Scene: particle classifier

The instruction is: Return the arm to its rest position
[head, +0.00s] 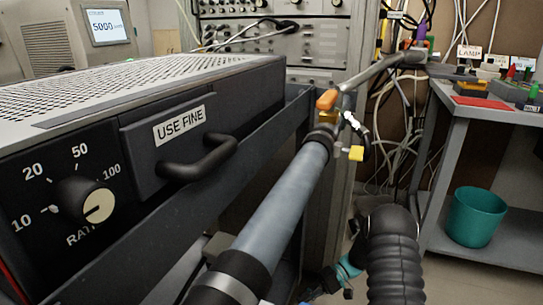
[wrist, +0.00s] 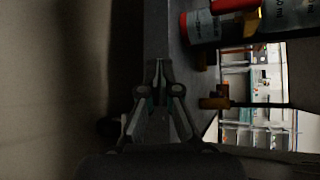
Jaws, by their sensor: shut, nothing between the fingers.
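My gripper (wrist: 157,68) shows in the wrist view, with its two dark fingers drawn together at the tips. It is shut and empty. Behind the fingers runs a grey metal edge or panel (wrist: 154,28), and I cannot tell how far away it is. In the head view I cannot clearly make out my gripper. A black ribbed sleeve (head: 394,262) stands at the lower middle right, and I cannot tell whether it belongs to my arm.
A dark instrument with a "USE FINE" drawer (head: 184,147) and a knob (head: 88,202) fills the left. A thick grey pipe (head: 285,200) with an orange-handled valve (head: 326,100) crosses the middle. A grey bench (head: 455,104) and a teal bin (head: 475,217) stand right.

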